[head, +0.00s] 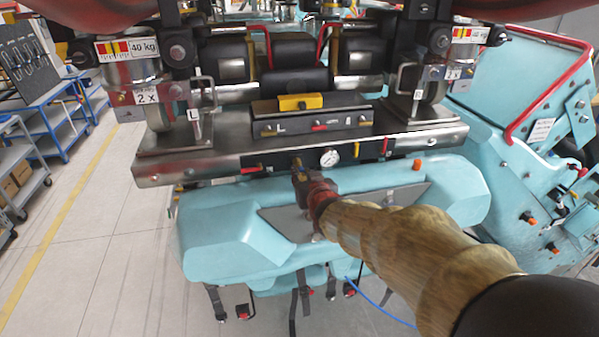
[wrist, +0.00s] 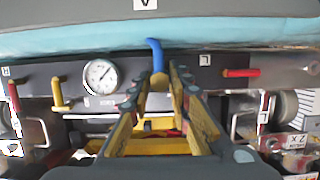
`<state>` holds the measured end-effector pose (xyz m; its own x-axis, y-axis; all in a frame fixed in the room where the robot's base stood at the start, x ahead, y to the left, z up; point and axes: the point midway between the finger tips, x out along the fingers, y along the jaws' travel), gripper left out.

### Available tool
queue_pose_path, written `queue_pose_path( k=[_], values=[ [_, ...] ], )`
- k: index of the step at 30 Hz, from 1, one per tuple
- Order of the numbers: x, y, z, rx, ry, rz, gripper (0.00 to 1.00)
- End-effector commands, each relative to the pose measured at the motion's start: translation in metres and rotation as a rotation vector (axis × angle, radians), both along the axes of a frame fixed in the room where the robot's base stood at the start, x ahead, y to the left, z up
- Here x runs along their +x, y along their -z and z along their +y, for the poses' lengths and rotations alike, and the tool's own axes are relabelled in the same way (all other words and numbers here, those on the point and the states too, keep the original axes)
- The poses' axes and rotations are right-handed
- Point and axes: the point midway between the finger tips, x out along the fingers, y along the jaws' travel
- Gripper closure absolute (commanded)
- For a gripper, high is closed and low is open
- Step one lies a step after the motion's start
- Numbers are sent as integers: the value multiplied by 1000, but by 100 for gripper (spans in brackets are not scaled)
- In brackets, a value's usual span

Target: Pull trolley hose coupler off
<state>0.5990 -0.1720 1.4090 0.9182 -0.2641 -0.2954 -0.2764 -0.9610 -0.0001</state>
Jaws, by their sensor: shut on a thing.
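In the wrist view my gripper (wrist: 165,88) has its two yellow-padded fingers closed in on a small brass-coloured coupler (wrist: 158,80). A blue hose end (wrist: 155,56) sticks out just beyond the coupler, in front of the trolley's grey metal panel. In the head view my gripper (head: 297,168) reaches the front panel (head: 230,160), left of the round gauge. The coupler is mostly hidden there by the gripper. I cannot tell whether the coupler is still seated on its fitting.
A pressure gauge (wrist: 101,76), a yellow lever (wrist: 60,95) and a red lever (wrist: 240,73) sit close beside the fingers. A teal body (head: 230,225) lies below the panel. A thin blue hose (head: 378,306) hangs beneath. Blue carts (head: 60,130) stand left; the floor between is clear.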

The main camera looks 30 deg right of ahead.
Motion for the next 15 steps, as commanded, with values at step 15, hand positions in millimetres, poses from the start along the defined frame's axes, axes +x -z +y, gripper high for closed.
queue_pose_path(
  k=[15],
  values=[
    [0, 0, 0, 0, 0, -1, 100]
  ],
)
